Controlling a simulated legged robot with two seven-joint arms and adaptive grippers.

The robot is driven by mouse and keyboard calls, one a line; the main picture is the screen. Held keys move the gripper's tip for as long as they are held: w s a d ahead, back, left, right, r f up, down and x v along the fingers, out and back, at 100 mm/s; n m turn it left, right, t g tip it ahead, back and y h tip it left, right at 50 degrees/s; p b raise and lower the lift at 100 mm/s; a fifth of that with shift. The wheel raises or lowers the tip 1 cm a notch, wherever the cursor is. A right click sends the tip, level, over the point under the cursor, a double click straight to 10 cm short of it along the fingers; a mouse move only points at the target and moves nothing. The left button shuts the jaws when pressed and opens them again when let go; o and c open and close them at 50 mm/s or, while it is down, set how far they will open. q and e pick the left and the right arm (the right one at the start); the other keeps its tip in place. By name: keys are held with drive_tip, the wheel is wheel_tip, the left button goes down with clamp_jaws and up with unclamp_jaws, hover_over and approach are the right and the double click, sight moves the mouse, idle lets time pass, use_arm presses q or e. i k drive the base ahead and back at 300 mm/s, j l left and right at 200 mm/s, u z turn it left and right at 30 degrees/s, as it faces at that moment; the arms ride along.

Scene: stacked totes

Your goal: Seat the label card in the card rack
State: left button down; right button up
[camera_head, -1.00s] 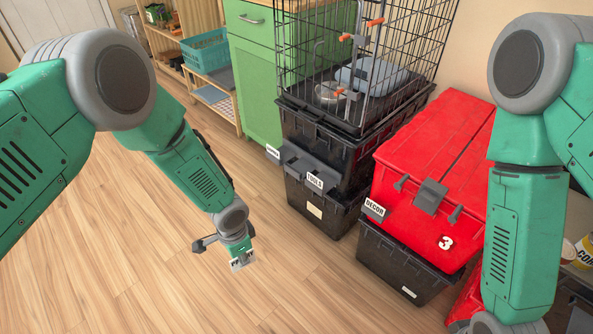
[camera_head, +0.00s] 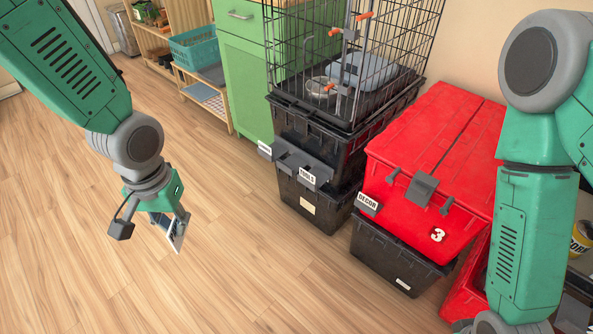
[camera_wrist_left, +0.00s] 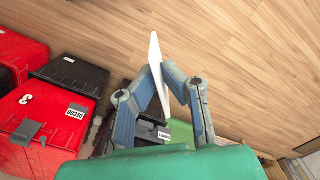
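The label card (camera_wrist_left: 154,50) is a thin white plate in the left wrist view, standing edge-on between the fingertips of my left gripper (camera_wrist_left: 160,77). The fingers close on it from both sides. In the head view the card (camera_head: 179,234) shows as a small pale plate below my left gripper (camera_head: 170,219), over open floor left of the totes. A dark grey fitting (camera_head: 289,159) on the upper black tote's front, beside a TOOLS label (camera_head: 308,176), may be the card rack; I cannot tell for certain.
A black wire cage (camera_head: 352,55) stands on stacked black totes (camera_head: 316,205). To their right is a red-lidded tote (camera_head: 425,165) with a DECOR label (camera_head: 367,203). A green cabinet (camera_head: 243,80) and wooden shelf (camera_head: 205,105) stand behind. The wooden floor at left is clear.

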sight(285, 169)
drive_tip(key=i+j+z, duration=0.2)
drive_tip(key=z, duration=0.2)
drive_tip(key=i+j+z, duration=0.15)
drive_tip(key=z, duration=0.2)
drive_tip(key=i+j+z, duration=0.1)
drive_tip(key=j+z, duration=0.3)
drive_tip(key=i+j, duration=0.15)
drive_tip(key=j, duration=0.25)
drive_tip(key=i+j+z, duration=0.1)
drive_tip(key=j, duration=0.35)
drive_tip(key=i+j, duration=0.15)
drive_tip(key=j, duration=0.25)
drive_tip(key=z, duration=0.05)
